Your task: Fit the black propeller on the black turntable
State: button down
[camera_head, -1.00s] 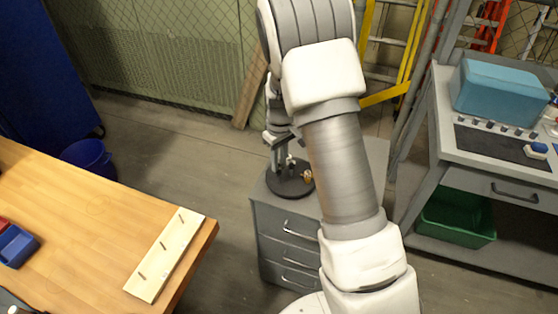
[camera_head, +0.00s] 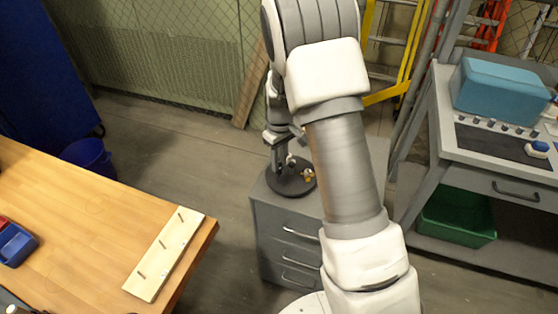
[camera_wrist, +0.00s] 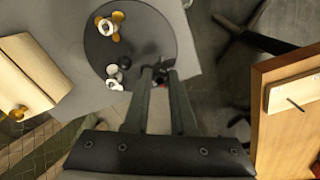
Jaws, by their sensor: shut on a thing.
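The black turntable (camera_head: 277,190) is a round disc on top of a grey drawer cabinet; the wrist view shows it from above (camera_wrist: 143,28). It carries a gold propeller (camera_wrist: 116,36) and a white-grey propeller (camera_wrist: 113,84). My gripper (camera_wrist: 161,72) is shut on the black propeller (camera_wrist: 163,62), which shows as a small dark shape at the fingertips, over the disc's edge region in the wrist view. Dark on dark, its contact with the disc cannot be told. In the head view my gripper (camera_head: 277,162) points down over the disc's left part, and the black propeller cannot be made out.
The grey drawer cabinet (camera_head: 289,235) stands between the wooden table (camera_head: 90,235) at left and a grey bench (camera_head: 500,180) at right. A pale board with pegs (camera_head: 165,255) lies on the table's corner. My arm hides part of the cabinet.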

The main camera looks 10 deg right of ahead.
aim_at(279, 172)
jog(key=shift+f, duration=0.25)
jog(key=shift+f+b, duration=0.45)
jog(key=shift+b, duration=0.1)
jog(key=shift+f, duration=0.15)
jog(key=shift+f+b, duration=0.55)
jog(key=shift+f, duration=0.05)
jog(key=shift+f, duration=0.1)
dwell(0.4)
jog(key=shift+f+b, duration=0.45)
jog(key=shift+f, duration=0.05)
jog(key=shift+f+b, duration=0.3)
jog(key=shift+f, duration=0.1)
dwell(0.4)
